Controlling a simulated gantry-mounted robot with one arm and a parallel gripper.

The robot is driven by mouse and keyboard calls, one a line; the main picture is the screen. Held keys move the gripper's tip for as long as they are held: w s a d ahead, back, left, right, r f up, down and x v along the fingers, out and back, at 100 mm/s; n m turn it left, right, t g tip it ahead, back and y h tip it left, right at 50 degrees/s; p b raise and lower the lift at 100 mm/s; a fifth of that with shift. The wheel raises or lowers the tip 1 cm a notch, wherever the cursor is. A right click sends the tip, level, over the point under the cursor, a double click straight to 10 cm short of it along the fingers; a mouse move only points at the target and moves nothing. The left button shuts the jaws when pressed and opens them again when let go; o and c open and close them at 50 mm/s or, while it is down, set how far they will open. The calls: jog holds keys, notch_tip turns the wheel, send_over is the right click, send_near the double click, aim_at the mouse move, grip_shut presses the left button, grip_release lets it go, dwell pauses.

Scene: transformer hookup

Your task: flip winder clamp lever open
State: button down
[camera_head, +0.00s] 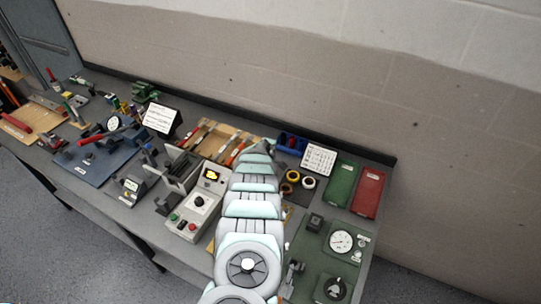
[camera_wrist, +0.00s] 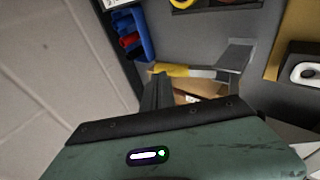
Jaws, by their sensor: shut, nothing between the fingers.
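Just past the fingertips lies a bar with a yellow end (camera_wrist: 172,70) and a pale middle, running right to a grey angled bracket (camera_wrist: 236,56). I cannot tell whether this is the clamp lever, or whether the fingers touch it. In the head view a grey machine with a small screen and coloured buttons (camera_head: 196,207) stands left of my arm; it may be the winder. My arm hides the bench below it, and the fingers cannot be made out there.
A blue bin (camera_wrist: 146,32) with red and dark items is near the fingers; it also shows in the head view (camera_head: 291,142). Green (camera_head: 340,184) and red (camera_head: 367,192) trays stand right. A dial gauge (camera_head: 341,241) sits front right. The wall (camera_head: 330,80) closes the back.

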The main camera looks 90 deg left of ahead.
jog(key=shift+a+f+b, duration=0.15)
jog(key=shift+f+b, duration=0.1)
jog(key=shift+b, duration=0.25)
jog(key=shift+w+a+f+b, duration=0.15)
jog(key=shift+f+b, duration=0.1)
jog(key=shift+b, duration=0.75)
jog(key=b, duration=0.2)
jog(key=shift+w+a+f+b, duration=0.15)
jog(key=shift+a+f+b, duration=0.15)
jog(key=shift+b, duration=0.1)
jog(key=shift+w+d+f+b, duration=0.15)
jog(key=shift+f+b, duration=0.1)
jog(key=shift+b, duration=0.25)
jog(key=shift+r, duration=0.1)
jog(key=d+r+p, duration=0.4)
jog(key=r+p, duration=0.1)
jog(key=r, duration=0.9)
jog(key=shift+w+p, duration=0.2)
jog(key=shift+p, duration=0.1)
jog(key=shift+a, duration=0.1)
